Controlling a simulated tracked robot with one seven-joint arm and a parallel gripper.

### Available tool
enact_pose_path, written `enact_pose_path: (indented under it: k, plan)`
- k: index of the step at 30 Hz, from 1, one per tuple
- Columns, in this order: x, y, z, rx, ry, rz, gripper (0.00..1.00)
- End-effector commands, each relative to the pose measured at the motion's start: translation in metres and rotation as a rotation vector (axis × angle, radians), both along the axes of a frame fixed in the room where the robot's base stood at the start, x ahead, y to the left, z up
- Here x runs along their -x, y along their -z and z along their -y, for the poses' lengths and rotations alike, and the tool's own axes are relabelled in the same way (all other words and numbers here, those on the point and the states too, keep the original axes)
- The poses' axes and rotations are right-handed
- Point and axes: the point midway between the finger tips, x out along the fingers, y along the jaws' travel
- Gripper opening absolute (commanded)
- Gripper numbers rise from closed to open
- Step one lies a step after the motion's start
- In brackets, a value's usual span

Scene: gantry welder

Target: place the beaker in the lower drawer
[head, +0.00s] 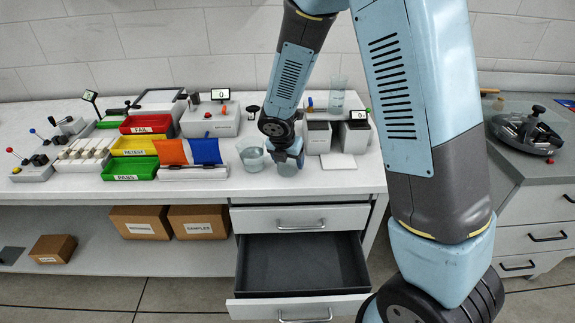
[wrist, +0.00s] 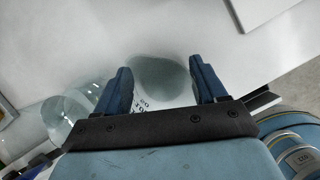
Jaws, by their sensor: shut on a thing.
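My gripper (head: 289,152) is over the front of the white bench, pointing down. It is shut on a clear glass beaker (head: 287,168). In the wrist view the beaker (wrist: 160,78) shows between the two blue fingers (wrist: 160,85), with printed marks on its side. I cannot tell whether its base touches the bench. The lower drawer (head: 305,262) is pulled out below the bench top; its dark inside is empty. The upper drawer (head: 300,217) above it is shut.
Another clear beaker (head: 252,156) stands just left of my gripper. A tall cylinder (head: 337,97) and balances (head: 354,135) stand to the right. Red, yellow and green trays (head: 130,169) are at left. Cardboard boxes (head: 140,222) sit on the shelf left of the drawers.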

Motion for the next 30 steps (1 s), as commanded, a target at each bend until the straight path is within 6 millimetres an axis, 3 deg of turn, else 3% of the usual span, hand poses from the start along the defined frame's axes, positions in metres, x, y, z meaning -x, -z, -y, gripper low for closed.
enact_pose_path:
  k: [3, 11, 17, 30]
  plan:
    - [0.000, 0.000, 0.000, 0.000, 0.000, 0.000, 0.37]
    - [0.000, -0.004, 0.000, -0.001, 0.001, 0.002, 0.36]
    - [-0.001, -0.028, 0.000, -0.003, 0.003, 0.004, 0.36]
    - [0.055, -0.095, 0.013, -0.002, 0.000, 0.003, 0.36]
